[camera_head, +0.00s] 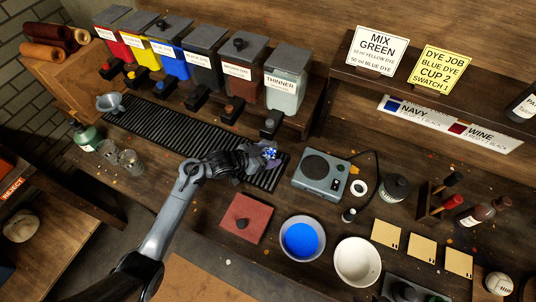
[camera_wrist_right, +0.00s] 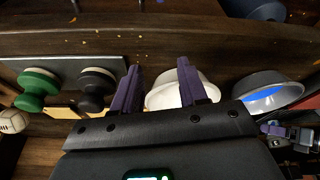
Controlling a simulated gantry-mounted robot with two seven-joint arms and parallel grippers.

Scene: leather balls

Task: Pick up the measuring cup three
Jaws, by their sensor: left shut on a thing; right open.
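My left gripper (camera_head: 268,154) reaches in over the black slatted rack in the head view. It is shut on a small clear, blue-tinged thing (camera_head: 271,152), which looks like a measuring cup; the fingers hide much of it, and I cannot read any number. Two clear glass cups, one (camera_head: 108,150) and another (camera_head: 131,162), stand on the bench at the left. My right gripper (camera_wrist_right: 160,82) shows only in the right wrist view, its two purple fingers apart with nothing gripped. A white bowl (camera_wrist_right: 169,92) lies beyond them.
Dye dispensers (camera_head: 236,75) line the back above the rack (camera_head: 175,128). Bottles (camera_head: 480,212) stand at the right.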

